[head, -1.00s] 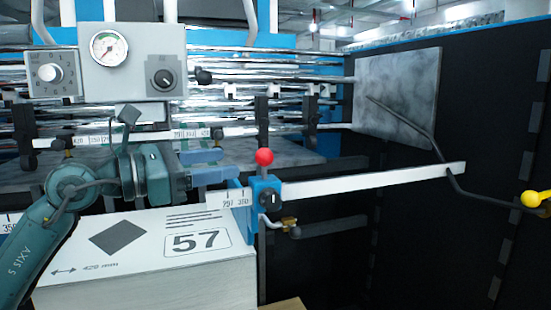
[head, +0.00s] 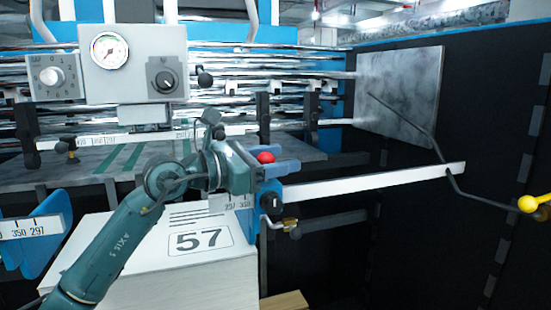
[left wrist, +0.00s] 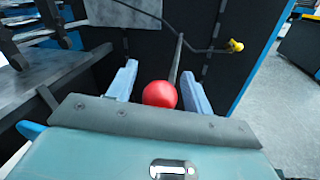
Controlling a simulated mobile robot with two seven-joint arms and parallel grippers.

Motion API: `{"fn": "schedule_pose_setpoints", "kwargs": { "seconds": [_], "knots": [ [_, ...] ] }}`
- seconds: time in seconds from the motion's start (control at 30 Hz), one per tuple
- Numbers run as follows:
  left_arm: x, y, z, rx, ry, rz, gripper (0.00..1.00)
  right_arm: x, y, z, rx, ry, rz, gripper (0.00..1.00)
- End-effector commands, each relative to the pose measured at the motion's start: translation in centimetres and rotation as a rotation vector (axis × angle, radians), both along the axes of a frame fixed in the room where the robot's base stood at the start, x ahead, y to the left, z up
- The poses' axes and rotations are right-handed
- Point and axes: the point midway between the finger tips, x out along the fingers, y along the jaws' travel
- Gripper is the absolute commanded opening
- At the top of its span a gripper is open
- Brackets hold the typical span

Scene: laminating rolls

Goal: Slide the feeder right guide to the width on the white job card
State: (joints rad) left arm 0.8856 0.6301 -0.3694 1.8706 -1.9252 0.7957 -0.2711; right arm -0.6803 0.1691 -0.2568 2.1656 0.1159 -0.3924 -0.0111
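The right guide (head: 268,202) is a blue block with a black knob on the white scale rail (head: 370,182), near the marks 297 and 350. Its red ball handle (head: 265,157) stands on top and also shows in the left wrist view (left wrist: 160,94). My left gripper (head: 288,168) is at the ball. In the left wrist view its fingers are apart, one on each side of the ball, with no clear grip. My right gripper is out of view.
A blue left guide (head: 45,230) stands at the left. A gauge panel (head: 133,62) is above. A bent dark rod with a yellow knob (head: 528,203) is at the right. The rail right of the guide is clear up to that rod.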

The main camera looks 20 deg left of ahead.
Motion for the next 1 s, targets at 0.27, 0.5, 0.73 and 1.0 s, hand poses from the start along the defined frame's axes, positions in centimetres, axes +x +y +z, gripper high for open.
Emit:
{"fn": "schedule_pose_setpoints", "kwargs": {
  "seconds": [0.27,0.5,0.73,1.0],
  "knots": [
    [0.0,0.0,0.0,0.000,0.000,0.000,0.28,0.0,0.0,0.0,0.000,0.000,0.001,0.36],
    [0.0,0.0,0.0,0.000,0.000,0.000,0.08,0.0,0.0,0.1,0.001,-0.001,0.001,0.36],
    [0.0,0.0,0.0,0.000,0.000,0.000,0.00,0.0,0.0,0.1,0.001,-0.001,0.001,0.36],
    [1.1,-1.6,0.1,-0.001,0.000,-0.001,0.00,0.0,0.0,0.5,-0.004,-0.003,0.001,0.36]
  ]
}}
